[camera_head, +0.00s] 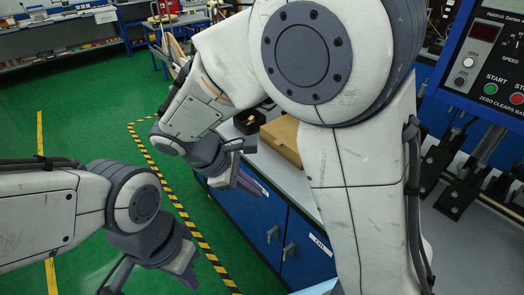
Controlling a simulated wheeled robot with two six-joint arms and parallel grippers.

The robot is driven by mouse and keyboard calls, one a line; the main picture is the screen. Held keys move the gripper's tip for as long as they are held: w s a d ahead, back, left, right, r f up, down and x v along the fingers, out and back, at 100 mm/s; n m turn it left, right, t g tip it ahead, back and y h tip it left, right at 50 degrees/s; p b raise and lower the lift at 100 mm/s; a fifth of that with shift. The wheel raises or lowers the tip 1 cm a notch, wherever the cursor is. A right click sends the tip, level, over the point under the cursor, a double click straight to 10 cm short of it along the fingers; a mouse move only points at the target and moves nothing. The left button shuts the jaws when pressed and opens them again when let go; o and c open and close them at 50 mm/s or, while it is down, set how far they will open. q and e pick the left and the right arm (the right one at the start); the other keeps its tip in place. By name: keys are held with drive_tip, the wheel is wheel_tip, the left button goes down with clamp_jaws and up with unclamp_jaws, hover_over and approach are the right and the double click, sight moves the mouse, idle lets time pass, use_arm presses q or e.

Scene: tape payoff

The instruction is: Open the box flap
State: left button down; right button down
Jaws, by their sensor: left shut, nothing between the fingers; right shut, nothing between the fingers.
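A brown cardboard box (283,138) lies on the workbench near the middle, partly hidden behind my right arm. Whether its flap is open or closed cannot be made out. My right gripper (236,162) is shut and empty, just left of the box and by the bench's edge; whether it touches the box is unclear. My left gripper (186,266) is shut and empty, low over the green floor at lower left, well apart from the box.
The grey workbench top (292,181) has blue cabinets (262,222) below it. A control panel (488,62) with start and stop buttons stands at right, above black machine parts. Green floor with a striped line (187,217) lies open at left. Shelving stands far back.

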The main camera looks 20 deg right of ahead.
drive_tip(key=w+d+f+n+t+h+b, duration=0.1)
drive_tip(key=w+d+f+n+h+b, duration=0.25)
drive_tip(key=w+f, duration=0.4)
drive_tip(key=w+d+f+n+t+h+b, duration=0.2)
drive_tip(key=w+f+h+b, duration=0.2)
drive_tip(key=w, duration=0.6)
drive_tip(key=n+t+h+b, duration=0.4)
drive_tip(key=h+b, duration=0.1)
approach(270, 158)
wheel_tip(270, 158, up, 4)
drive_tip(key=d, duration=0.1)
drive_tip(key=x, duration=0.9)
drive_tip(key=shift+w+p, duration=0.2)
drive_tip(key=shift+p, duration=0.2)
drive_tip(key=shift+r, duration=0.1)
